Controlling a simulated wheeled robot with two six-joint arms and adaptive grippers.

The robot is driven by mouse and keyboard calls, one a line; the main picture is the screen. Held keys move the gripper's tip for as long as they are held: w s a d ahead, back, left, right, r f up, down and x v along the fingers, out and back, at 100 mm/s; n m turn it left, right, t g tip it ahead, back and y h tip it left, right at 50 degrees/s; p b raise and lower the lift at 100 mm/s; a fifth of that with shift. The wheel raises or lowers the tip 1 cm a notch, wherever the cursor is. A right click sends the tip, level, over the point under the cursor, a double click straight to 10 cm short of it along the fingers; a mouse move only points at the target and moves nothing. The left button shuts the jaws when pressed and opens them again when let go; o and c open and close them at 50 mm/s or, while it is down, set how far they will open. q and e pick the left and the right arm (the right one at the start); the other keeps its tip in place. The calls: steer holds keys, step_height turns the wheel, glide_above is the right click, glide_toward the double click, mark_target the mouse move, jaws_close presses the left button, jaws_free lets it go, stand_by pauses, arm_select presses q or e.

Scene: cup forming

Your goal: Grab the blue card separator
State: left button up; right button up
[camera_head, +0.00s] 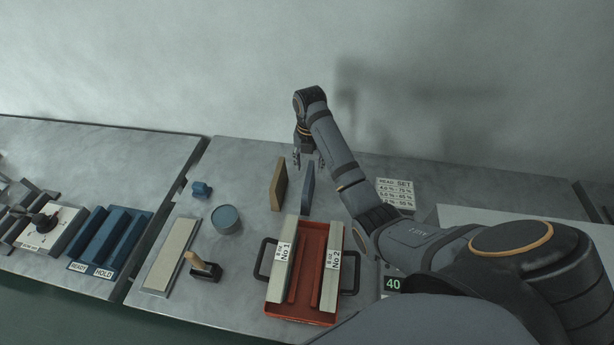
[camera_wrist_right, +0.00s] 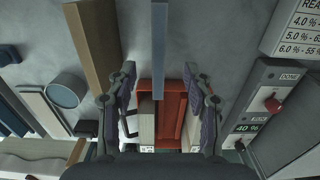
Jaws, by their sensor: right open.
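The blue card separator (camera_head: 308,188) is a thin blue-grey slab standing upright on the table, just behind the red tray. In the right wrist view the separator (camera_wrist_right: 159,45) runs down the middle of the picture as a narrow strip. My right gripper (camera_head: 308,162) is open above the separator's far end. In the wrist view its two fingers (camera_wrist_right: 160,82) are spread to either side of the strip's line, and I see no contact. My left gripper is out of view.
A tan slab (camera_head: 278,184) stands close to the left of the separator. The red tray (camera_head: 310,265) with No 1 and No 2 bars is in front. A blue round container (camera_head: 226,219) and a wooden-handled tool (camera_head: 204,266) stand left. A sign (camera_head: 396,192) is at right.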

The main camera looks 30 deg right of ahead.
mark_target(309, 177)
steer(key=shift+s+a+f, duration=0.15)
steer(key=shift+s, duration=0.2)
steer(key=f, duration=0.1)
steer(key=f+p, duration=0.1)
steer(key=shift+s+f, duration=0.25)
steer(key=shift+f, duration=0.1)
steer(key=shift+w+f, duration=0.15)
steer(key=shift+f, duration=0.4)
steer(key=shift+w+f, duration=0.15)
steer(key=shift+f, duration=0.35)
steer(key=shift+w+f, duration=0.1)
steer(key=shift+f, duration=0.2)
step_height(309, 177, down, 4)
steer(key=shift+a+r+p, duration=0.1)
steer(key=shift+p, duration=0.6)
steer(key=shift+w+f, duration=0.1)
steer(key=shift+f, duration=0.35)
steer(key=c, duration=0.4)
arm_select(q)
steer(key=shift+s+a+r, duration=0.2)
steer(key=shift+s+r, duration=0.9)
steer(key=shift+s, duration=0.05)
arm_select(e)
jaws_close()
